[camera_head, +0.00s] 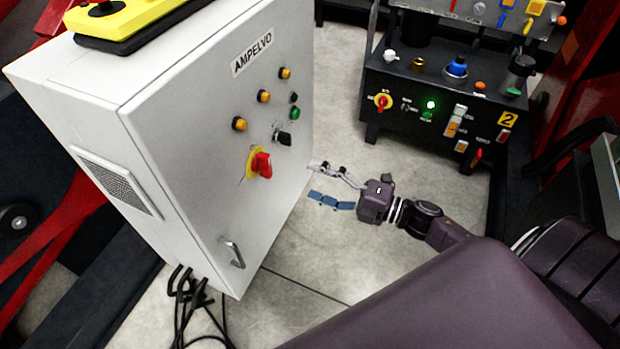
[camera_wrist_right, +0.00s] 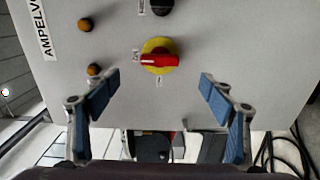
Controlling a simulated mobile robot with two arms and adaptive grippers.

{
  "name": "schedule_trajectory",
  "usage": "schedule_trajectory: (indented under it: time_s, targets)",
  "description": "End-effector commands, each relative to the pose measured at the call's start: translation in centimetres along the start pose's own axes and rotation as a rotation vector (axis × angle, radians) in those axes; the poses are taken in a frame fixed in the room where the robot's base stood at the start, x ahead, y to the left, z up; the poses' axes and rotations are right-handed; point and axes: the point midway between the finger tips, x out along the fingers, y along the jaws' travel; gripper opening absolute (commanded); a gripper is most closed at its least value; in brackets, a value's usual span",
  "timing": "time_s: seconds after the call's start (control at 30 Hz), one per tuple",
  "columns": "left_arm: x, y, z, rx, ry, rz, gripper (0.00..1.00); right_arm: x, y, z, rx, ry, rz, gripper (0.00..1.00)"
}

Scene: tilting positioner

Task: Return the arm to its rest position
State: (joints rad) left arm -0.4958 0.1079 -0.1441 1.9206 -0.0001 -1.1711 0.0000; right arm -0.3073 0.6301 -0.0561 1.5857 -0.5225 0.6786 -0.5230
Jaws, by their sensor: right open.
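My right gripper (camera_head: 334,187) is open and empty in the head view, just right of the white cabinet's door. In the right wrist view its blue-padded fingers (camera_wrist_right: 160,98) stand wide apart. A red rotary switch on a yellow plate (camera_head: 260,163) sits on the cabinet front. In the right wrist view the red switch (camera_wrist_right: 158,58) shows above and between the fingers, with its handle lying sideways in that picture. The fingers do not appear to touch it. My right arm (camera_head: 430,225) comes in from the lower right. My left gripper is not in view.
The white cabinet (camera_head: 165,90) carries amber lamps, a black selector and a door handle (camera_head: 235,255). A yellow and black box (camera_head: 120,18) lies on top. A black control unit (camera_head: 440,105) stands at the back right. Black cables (camera_head: 195,300) hang below. Grey floor lies between.

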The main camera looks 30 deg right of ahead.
Motion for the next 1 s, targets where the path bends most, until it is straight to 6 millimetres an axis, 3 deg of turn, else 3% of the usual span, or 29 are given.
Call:
schedule_trajectory:
  time_s: [0.57,0.67,0.8,1.0]
  targets:
    - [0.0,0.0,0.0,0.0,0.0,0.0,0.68,0.4,-0.7,0.7,0.062,-0.071,-0.01,0.75]
    - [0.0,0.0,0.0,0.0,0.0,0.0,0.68,0.6,-2.2,1.9,0.177,-0.195,-0.032,0.75]
    - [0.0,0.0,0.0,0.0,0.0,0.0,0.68,-0.1,-5.8,3.5,0.413,-0.429,-0.086,0.75]
    - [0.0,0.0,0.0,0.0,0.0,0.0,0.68,-3.0,-12.6,2.6,0.777,-0.752,-0.198,0.75]
